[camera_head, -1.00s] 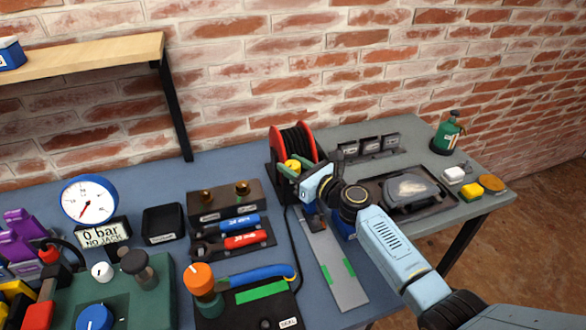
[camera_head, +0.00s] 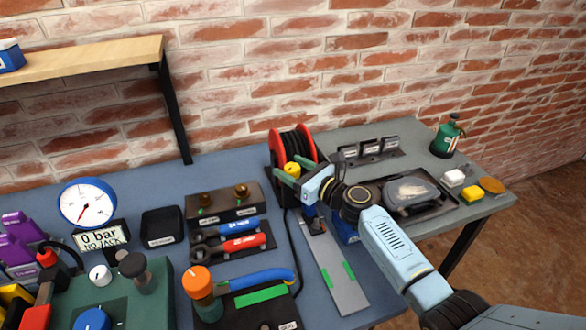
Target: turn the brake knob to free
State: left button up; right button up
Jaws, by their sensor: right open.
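A red reel (camera_head: 277,146) wound with black hose stands at the back of the blue bench. A yellow knob (camera_head: 292,169), which I take to be the brake knob, sits on the front of the reel. My right gripper (camera_head: 283,178) reaches in from the right, with its greenish fingers apart at the knob. The knob shows just above the near finger. I cannot tell whether the fingers touch it, and any mark for its setting is too small to read. My left gripper is not in view.
A grey metal strip (camera_head: 337,277) with green patches lies in front of the reel. A block with two brass fittings (camera_head: 223,203) and red and blue tools stand left. A dial gauge (camera_head: 87,202) is further left. A tray (camera_head: 451,209) lies right, behind my arm.

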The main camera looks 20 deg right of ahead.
jog(key=shift+s, duration=0.1)
jog(key=p+v, duration=0.1)
jog(key=v, duration=1.2)
jog(key=shift+d, duration=0.15)
jog(key=shift+s+a+m+t+h, duration=1.3)
jog(key=shift+a+m+h, duration=2.55)
jog(key=shift+h, duration=1.55)
jog(key=shift+n, duration=0.35)
jog(key=w, duration=1.1)
jog(key=shift+w+d+f+b, duration=0.2)
jog(key=shift+b, duration=0.2)
jog(key=shift+w, duration=0.55)
jog(key=shift+c, duration=0.2)
